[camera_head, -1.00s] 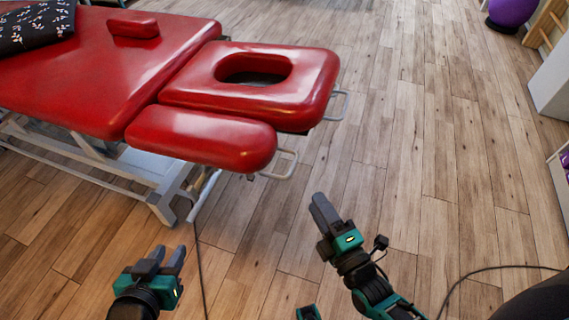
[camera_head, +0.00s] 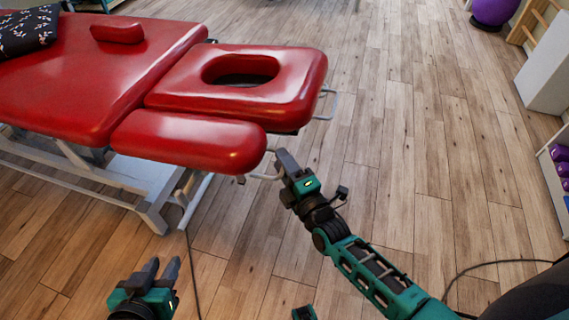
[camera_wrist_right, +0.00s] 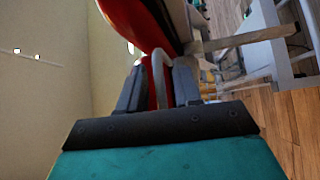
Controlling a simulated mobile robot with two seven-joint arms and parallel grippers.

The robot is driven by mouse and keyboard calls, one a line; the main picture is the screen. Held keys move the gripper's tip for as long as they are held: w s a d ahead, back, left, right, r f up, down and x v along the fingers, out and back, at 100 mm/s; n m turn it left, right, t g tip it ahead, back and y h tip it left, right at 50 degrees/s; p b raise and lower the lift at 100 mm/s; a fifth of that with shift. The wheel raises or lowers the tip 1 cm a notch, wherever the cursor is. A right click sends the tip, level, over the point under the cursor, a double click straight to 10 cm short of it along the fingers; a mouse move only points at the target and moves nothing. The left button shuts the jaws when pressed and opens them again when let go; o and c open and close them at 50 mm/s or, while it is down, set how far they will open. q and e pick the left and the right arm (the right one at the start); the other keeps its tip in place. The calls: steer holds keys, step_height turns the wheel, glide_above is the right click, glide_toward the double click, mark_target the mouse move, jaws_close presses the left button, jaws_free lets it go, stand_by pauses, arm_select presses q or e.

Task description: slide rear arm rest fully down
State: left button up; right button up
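The treatment table has a red headrest (camera_head: 245,85) with an oval hole. A long red arm rest pad (camera_head: 190,140) lies beside it on the near side. A pale metal loop handle (camera_head: 262,176) sticks out from that pad's right end. My right gripper (camera_head: 284,158) is at this handle. In the right wrist view its two fingers (camera_wrist_right: 158,90) are apart, with the loop handle (camera_wrist_right: 159,62) between them and gaps visible. The red pad edge (camera_wrist_right: 135,18) shows behind. My left gripper (camera_head: 160,274) is open and empty, low over the floor, away from the table.
A smaller red pad (camera_head: 117,33) sits at the table's far side. Another loop handle (camera_head: 328,103) is on the headrest end. The white table frame (camera_head: 150,200) and a dark cable (camera_head: 190,270) are below. The wooden floor (camera_head: 410,150) to the right is clear.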

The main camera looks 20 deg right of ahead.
steer(key=shift+c, duration=0.5)
jaws_close()
arm_select(q)
steer(key=shift+a, duration=0.1)
